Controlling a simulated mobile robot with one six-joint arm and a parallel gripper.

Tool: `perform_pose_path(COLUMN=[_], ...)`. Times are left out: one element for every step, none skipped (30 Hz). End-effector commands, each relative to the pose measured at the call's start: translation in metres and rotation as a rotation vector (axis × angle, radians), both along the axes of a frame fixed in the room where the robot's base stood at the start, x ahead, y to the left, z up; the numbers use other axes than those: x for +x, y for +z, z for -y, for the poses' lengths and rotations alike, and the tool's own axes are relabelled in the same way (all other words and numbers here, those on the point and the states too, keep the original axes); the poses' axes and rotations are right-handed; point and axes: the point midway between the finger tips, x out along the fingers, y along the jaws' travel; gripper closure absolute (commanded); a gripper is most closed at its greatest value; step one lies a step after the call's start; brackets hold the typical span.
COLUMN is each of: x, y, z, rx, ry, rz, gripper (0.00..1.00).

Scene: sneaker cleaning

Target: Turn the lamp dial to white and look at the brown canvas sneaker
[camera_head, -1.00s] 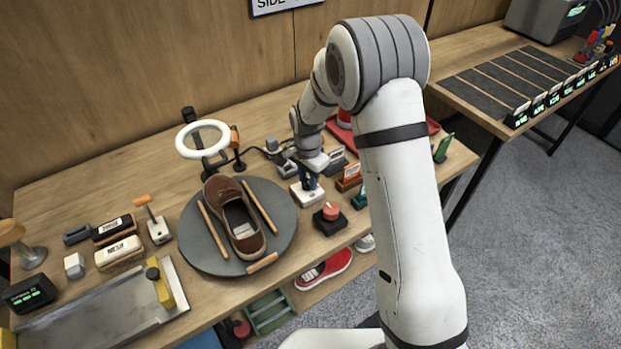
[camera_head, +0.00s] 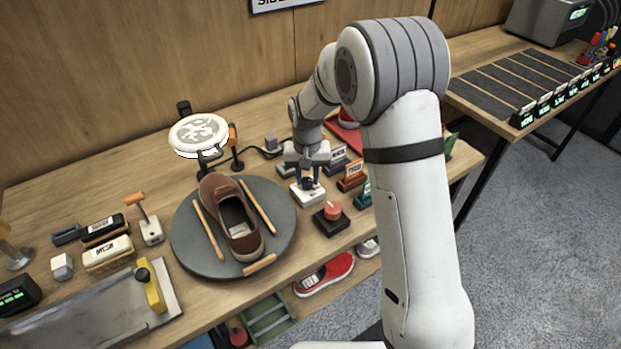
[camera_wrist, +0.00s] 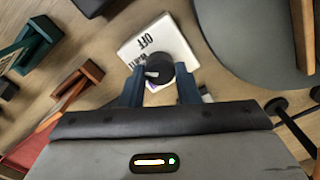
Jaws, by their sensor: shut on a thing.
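The lamp dial is a black knob (camera_wrist: 160,71) on a white box (camera_head: 308,193). In the wrist view a white mark on the knob points left, towards a small label I cannot read clearly; "OFF" is printed farther up. My gripper (camera_wrist: 159,84) is shut on the knob, one blue finger on each side. It also shows in the head view (camera_head: 308,181), above the box. The ring lamp (camera_head: 198,134) stands behind the turntable; its disc looks white with grey patches. The brown sneaker (camera_head: 230,205) lies on the round grey turntable (camera_head: 188,255).
A red knob on a black base (camera_head: 332,213) stands in front of the dial box. Wooden sticks lie around the sneaker. Small card holders (camera_head: 352,176) stand to the right. Brushes (camera_head: 107,253) and a metal tray (camera_head: 100,318) are at left. A red sneaker (camera_head: 325,273) sits below.

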Motion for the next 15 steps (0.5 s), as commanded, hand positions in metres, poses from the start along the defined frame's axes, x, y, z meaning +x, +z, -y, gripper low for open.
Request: perform_pose_path(x=[-0.0013,-0.0014,-0.0015,-0.0016,-0.0016,-0.0017,-0.0018,-0.0018,-0.0019,-0.002,-0.002,-0.0021,-0.0021,-0.0022,-0.0022], y=[-0.0021,-0.002,-0.0019,-0.0018,-0.0017,-0.0016,-0.0016,-0.0015,-0.0015,-0.0014,-0.0014,-0.0014,-0.0013,-0.0013,-0.0013], z=[-0.0006,-0.0006,-0.0005,-0.0005,-0.0005,-0.0004,-0.0004,-0.0003,-0.0003,-0.0003,-0.0002,-0.0002,-0.0002,-0.0001,-0.0001], rx=[0.0,0.0,0.0,0.0,0.0,0.0,0.0,-0.001,-0.002,-0.002,-0.002,-0.002,-0.002,-0.002,-0.002], ry=[0.028,0.043,0.063,0.076,0.089,0.103,0.113,0.121,0.131,0.138,0.144,0.149,0.153,0.155,0.158], rz=[-0.003,-0.004,-0.004,-0.004,-0.005,-0.005,-0.005,-0.005,-0.006,-0.006,-0.006,-0.006,-0.007,-0.007,-0.007], gripper=[0.94,0.94,0.94,0.94,0.94,0.94,0.94,0.94,0.94,0.94,0.94,0.94,0.94,0.94,0.94])
